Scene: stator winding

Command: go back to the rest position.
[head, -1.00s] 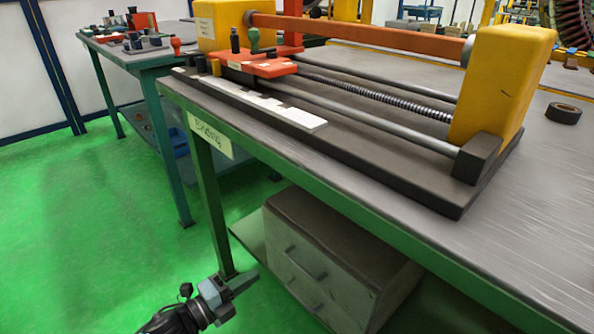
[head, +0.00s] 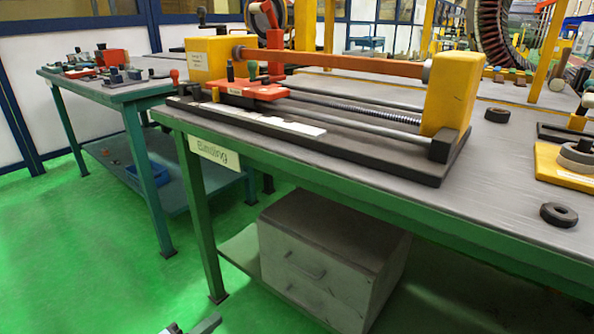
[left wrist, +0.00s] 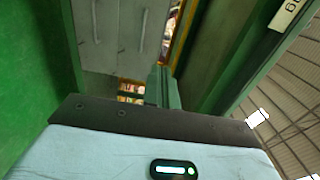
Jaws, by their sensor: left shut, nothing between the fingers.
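My left gripper (head: 207,324) shows only as a small part at the bottom edge of the head view, low over the green floor and in front of the workbench. In the left wrist view its fingers (left wrist: 163,85) are closed together with nothing between them. The fingers are seen against the bench's green frame and the grey drawer cabinet (left wrist: 110,35), apart from them as far as I can tell. My right gripper is in neither view.
A workbench (head: 300,160) with a green frame carries a yellow and orange winding machine (head: 448,95) and a black ring (head: 558,214). A drawer cabinet (head: 320,262) stands under it. A second table (head: 120,92) is at the left. The green floor (head: 80,260) at front left is clear.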

